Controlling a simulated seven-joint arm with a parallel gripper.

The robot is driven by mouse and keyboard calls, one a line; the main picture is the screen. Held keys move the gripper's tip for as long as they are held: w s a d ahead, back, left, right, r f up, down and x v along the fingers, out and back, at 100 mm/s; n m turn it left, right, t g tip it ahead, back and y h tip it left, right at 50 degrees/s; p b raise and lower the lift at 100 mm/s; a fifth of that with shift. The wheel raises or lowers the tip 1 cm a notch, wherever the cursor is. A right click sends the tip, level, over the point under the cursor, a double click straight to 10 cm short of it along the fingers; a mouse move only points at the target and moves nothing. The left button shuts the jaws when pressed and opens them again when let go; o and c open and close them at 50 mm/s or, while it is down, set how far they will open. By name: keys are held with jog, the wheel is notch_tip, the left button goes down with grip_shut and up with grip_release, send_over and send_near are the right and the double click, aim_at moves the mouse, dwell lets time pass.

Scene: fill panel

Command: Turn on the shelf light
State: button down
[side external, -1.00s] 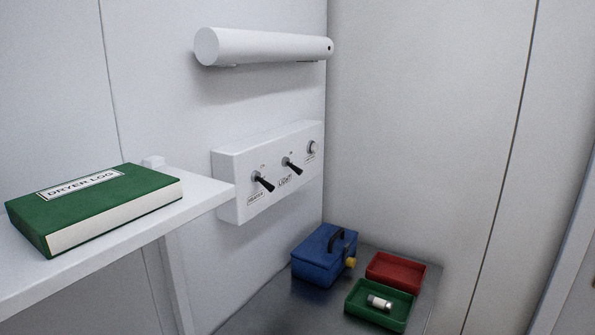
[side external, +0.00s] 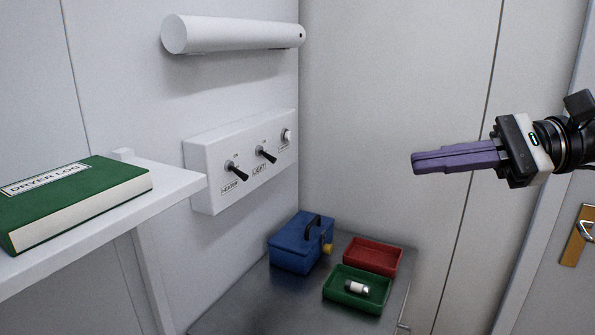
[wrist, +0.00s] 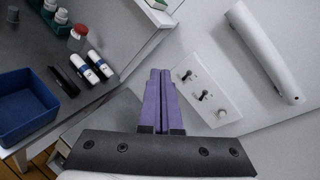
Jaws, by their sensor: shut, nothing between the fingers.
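A white switch panel (side external: 205,178) is on the wall. Its toggle labelled HEATER (side external: 237,172) is at left and its toggle labelled LIGHT (side external: 267,155) is in the middle. Both black levers point outward and down. A round knob (side external: 287,136) is at the right end. The white tube lamp (side external: 235,35) above looks unlit. My gripper (side external: 414,161), with purple fingers, is shut and empty, in the air right of the panel and apart from it. In the wrist view the shut fingers (wrist: 160,72) are left of the panel (wrist: 208,88); the lamp (wrist: 262,48) is beyond it.
A shelf (side external: 165,195) holding a green book (side external: 75,205) juts out at left. Below stand a blue box (side external: 297,245), a red tray (side external: 372,257) and a green tray (side external: 345,293) holding a small cylinder (side external: 357,287). The wrist view shows a blue bin (wrist: 25,105) and bottles.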

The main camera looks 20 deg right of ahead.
jog(key=w+a+m+t+y, duration=0.3)
jog(key=w+m, duration=0.6)
jog(key=w, duration=1.1)
jog(key=m+t+h, duration=0.1)
jog(key=m+t, duration=0.2)
jog(key=m, duration=0.2)
send_near(268, 157)
jog(key=shift+s+d+f, duration=0.4)
jog(key=shift+f, duration=0.2)
jog(key=shift+s+d+f, duration=0.4)
jog(key=shift+f, duration=0.25)
jog(key=x, duration=1)
jog(key=shift+a+f, duration=0.1)
